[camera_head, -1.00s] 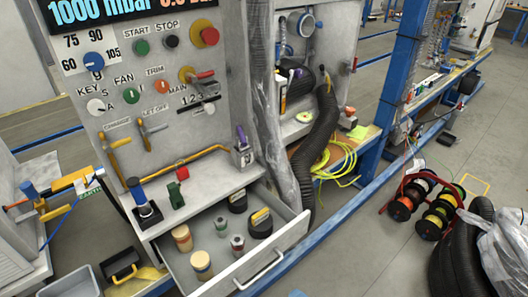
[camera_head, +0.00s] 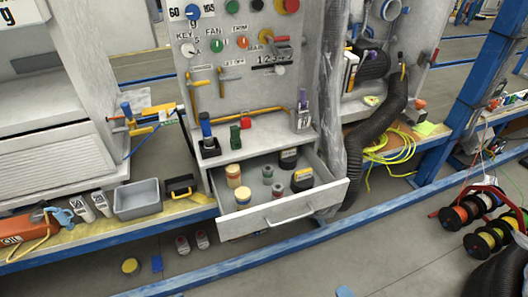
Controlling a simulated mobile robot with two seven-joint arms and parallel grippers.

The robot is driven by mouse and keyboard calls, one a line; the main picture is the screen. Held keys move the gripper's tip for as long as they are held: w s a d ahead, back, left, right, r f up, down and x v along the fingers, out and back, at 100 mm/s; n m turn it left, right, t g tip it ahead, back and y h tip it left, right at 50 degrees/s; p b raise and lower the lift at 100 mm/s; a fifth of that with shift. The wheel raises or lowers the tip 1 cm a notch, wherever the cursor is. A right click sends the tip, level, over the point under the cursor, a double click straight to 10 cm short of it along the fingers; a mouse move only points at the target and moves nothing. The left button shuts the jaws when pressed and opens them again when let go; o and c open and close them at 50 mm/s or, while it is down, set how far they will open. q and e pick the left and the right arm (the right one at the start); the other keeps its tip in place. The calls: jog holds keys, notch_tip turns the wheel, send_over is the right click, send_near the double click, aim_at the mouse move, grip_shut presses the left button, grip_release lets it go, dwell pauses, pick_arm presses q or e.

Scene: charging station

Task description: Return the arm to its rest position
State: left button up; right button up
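The control panel (camera_head: 225,85) with knobs and levers stands in the middle. Below it an open drawer (camera_head: 300,205) sticks out towards me, with yellow-lidded cylinders (camera_head: 233,176), small grey-and-red pieces (camera_head: 278,190) and black round pieces (camera_head: 301,180) inside. On the ledge above the drawer are a blue-handled tool in a black base (camera_head: 208,140), a green block (camera_head: 235,134) and a red block (camera_head: 246,122).
A grey bin (camera_head: 138,198), a black-and-yellow box (camera_head: 180,186) and an orange tool (camera_head: 25,232) lie on the left bench. A black hose (camera_head: 385,125) and yellow cable (camera_head: 392,145) are at right. Cable reels (camera_head: 480,220) stand on the floor. A blue rail (camera_head: 260,240) runs along the front.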

jog(key=d+n+g, duration=0.1)
jog(key=d+n, duration=0.2)
jog(key=d, duration=0.6)
jog(key=s+r+n+g+h, duration=0.3)
jog(key=s+r+n+g, duration=0.15)
jog(key=n, duration=1.35)
jog(key=w+a+r+m+t, duration=0.15)
jog(key=a+m, duration=0.35)
jog(key=a, duration=0.7)
pick_arm(q)
notch_tip(320, 180, up, 15)
jog(key=a+p, duration=0.1)
jog(key=p, duration=1.8)
jog(key=shift+s+a, duration=0.25)
jog(key=shift+a, duration=0.15)
pick_arm(e)
notch_tip(320, 180, up, 16)
jog(key=s+d, duration=0.1)
jog(key=shift+d+f+n+y, duration=0.25)
jog(key=shift+d+n+y, duration=0.05)
pick_arm(q)
jog(key=shift+d+r, duration=0.1)
jog(key=shift+d, duration=0.05)
